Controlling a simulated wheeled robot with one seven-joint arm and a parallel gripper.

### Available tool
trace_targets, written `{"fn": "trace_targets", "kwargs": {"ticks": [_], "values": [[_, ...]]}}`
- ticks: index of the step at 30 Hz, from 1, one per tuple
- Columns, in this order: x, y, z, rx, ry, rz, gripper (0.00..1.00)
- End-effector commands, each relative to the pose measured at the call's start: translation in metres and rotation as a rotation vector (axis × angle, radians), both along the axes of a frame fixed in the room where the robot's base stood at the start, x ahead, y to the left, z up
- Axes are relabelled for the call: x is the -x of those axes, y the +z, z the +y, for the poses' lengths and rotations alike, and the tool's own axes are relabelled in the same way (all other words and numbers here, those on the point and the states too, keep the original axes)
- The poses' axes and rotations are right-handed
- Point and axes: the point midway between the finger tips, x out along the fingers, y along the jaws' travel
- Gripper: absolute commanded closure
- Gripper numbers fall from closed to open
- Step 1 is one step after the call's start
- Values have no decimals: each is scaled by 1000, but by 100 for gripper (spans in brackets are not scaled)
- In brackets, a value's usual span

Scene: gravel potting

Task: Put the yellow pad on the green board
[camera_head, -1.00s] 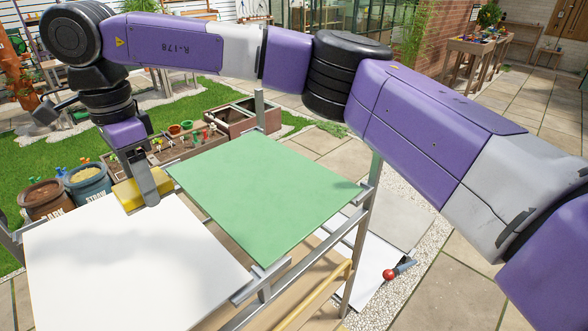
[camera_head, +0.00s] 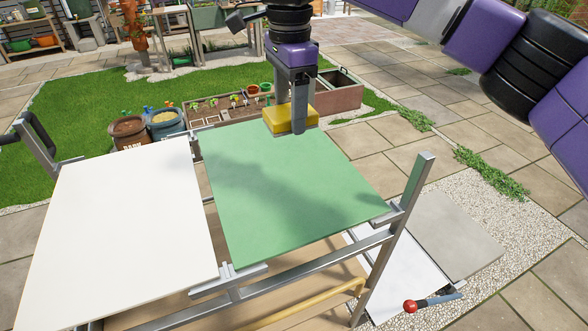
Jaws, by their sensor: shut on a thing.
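The green board (camera_head: 290,200) lies flat on a metal frame, to the right of a white board. The yellow pad (camera_head: 284,121) is a thick block at the far edge of the green board. My gripper (camera_head: 299,118) points down and is shut on the pad, with one finger in front of it. The pad overlaps the board's far edge in the picture. I cannot tell whether it touches the board or is held above it.
A white board (camera_head: 125,222) fills the frame's left side. Metal posts rise at the right (camera_head: 402,215) and far left. A red-knobbed lever (camera_head: 411,306) sits low at the right. Planters (camera_head: 232,107) and pots stand behind. Most of the green board is bare.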

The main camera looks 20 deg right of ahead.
Motion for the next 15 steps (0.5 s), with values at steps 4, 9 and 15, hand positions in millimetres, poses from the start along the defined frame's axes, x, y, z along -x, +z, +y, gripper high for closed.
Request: {"fn": "trace_targets", "kwargs": {"ticks": [4,9,15], "values": [[1,-38,-1,-2,-2,4,80],[1,-79,0,-3,-2,4,80],[0,-112,0,-2,-3,1,80]]}}
